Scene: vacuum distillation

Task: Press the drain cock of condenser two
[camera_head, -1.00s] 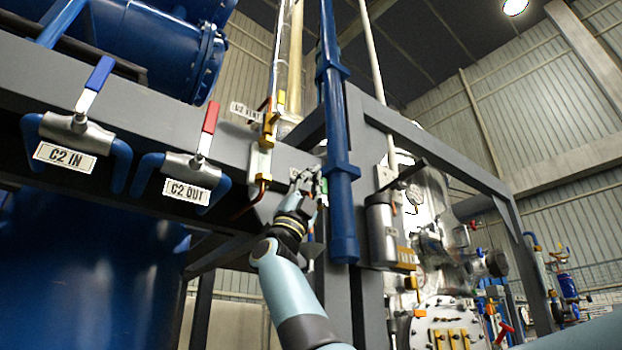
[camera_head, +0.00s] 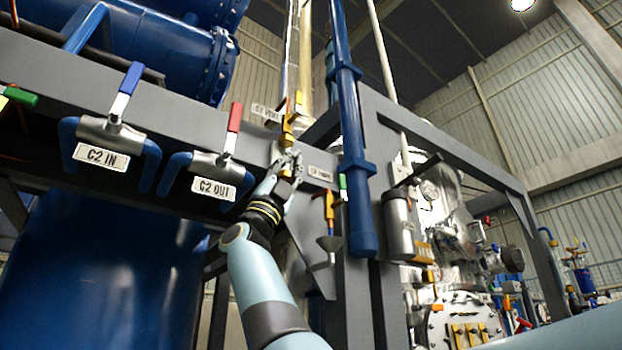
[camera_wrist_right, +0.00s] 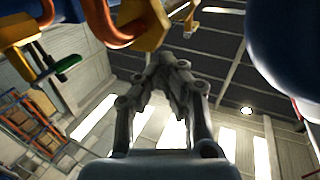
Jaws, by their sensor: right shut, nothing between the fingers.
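An orange-yellow cock (camera_head: 329,205) with a green-tipped handle (camera_head: 342,184) hangs on the grey frame, left of a blue vertical pipe. A small label (camera_head: 320,174) sits just above it, too small to read surely. My right gripper (camera_head: 287,163) is shut and empty, up and left of this cock, in front of the brass fitting of the glass tube. Whether it touches that fitting cannot be told. In the right wrist view the shut fingers (camera_wrist_right: 167,62) point up, with a green handle (camera_wrist_right: 68,63) on a yellow body at left. My left gripper is not in view.
The C2 VENT label (camera_head: 267,113) and brass fitting (camera_head: 287,132) are just above my right gripper. The C2 IN valve (camera_head: 113,132) and C2 OUT valve (camera_head: 219,165) are at left. The blue pipe (camera_head: 357,150) stands close right of the cock.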

